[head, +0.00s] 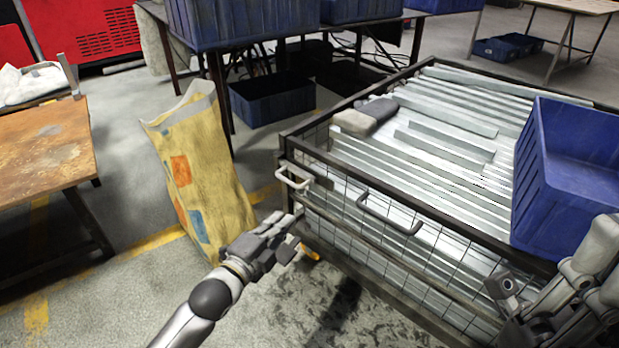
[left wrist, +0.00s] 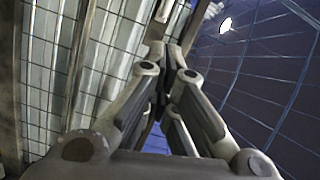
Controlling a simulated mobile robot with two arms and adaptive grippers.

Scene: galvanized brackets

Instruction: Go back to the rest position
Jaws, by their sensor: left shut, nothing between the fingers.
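My left gripper (head: 292,228) is shut and empty. In the head view it is beside the near left corner of the wire-mesh crate (head: 400,268), close to its side; I cannot tell if it touches. In the left wrist view its fingers (left wrist: 168,55) come together with nothing between them. Part of my right arm and gripper (head: 515,300) shows at the lower right, over the crate's near right part; its fingers are not clear. Long galvanized brackets (head: 440,140) lie in the crate.
A blue bin (head: 575,150) stands on the crate's right side. Grey bundles (head: 362,115) lie on the brackets. A yellow bag (head: 195,165) stands on the floor left of the crate. A rusty table (head: 45,150) is at the left.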

